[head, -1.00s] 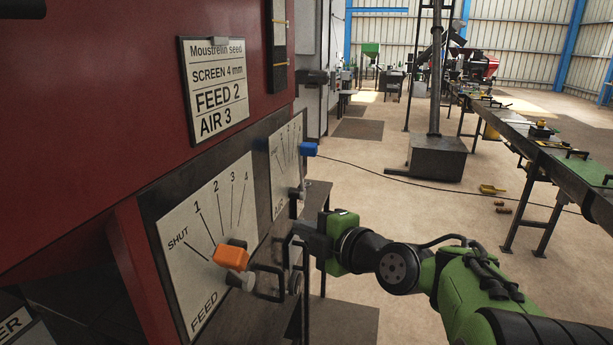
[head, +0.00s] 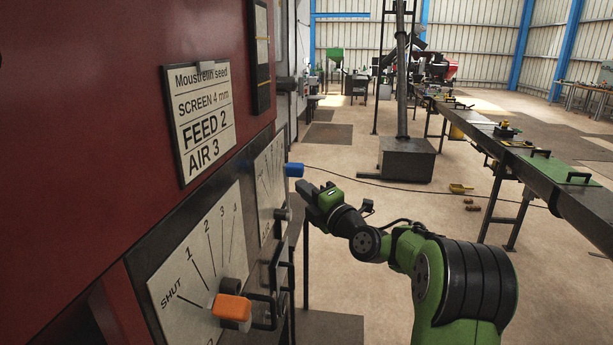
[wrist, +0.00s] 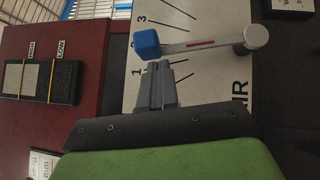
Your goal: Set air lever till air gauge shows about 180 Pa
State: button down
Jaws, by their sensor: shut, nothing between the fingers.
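The air lever's blue knob (head: 293,170) sticks out from the white air dial plate (head: 268,185) on the machine's side. In the wrist view the knob (wrist: 147,43), grey lever arm (wrist: 205,43) and round pivot (wrist: 250,37) show against the dial, the knob end covering the area near mark 2, between 1 and 3. My gripper (head: 305,190) is shut and empty, just beside the knob; in the wrist view its fingertips (wrist: 155,68) lie right below it. I cannot tell whether they touch.
The orange feed lever (head: 231,308) sits nearer on the feed dial (head: 200,265), with a black bracket (head: 265,310) beside it. A card (head: 203,122) reads FEED 2, AIR 3. Open floor lies to the right, before a long conveyor bench (head: 530,170).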

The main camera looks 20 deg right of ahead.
aim_at(303, 174)
jog(key=shift+w+d+r, duration=0.1)
jog(key=shift+w+d, duration=0.25)
jog(key=shift+w, duration=0.15)
jog(key=shift+w+d+r+m+g+h, duration=0.15)
jog(key=shift+w+d+r+m+g, duration=0.25)
jog(key=shift+w, duration=0.1)
jog(key=shift+w+d+r+m+g+h, duration=0.15)
jog(key=shift+w+d+r+m+g, duration=0.15)
jog(key=shift+w+m, duration=0.15)
jog(key=shift+w+d+f, duration=0.1)
jog(key=shift+w+f, duration=0.05)
jog(key=shift+w, duration=0.05)
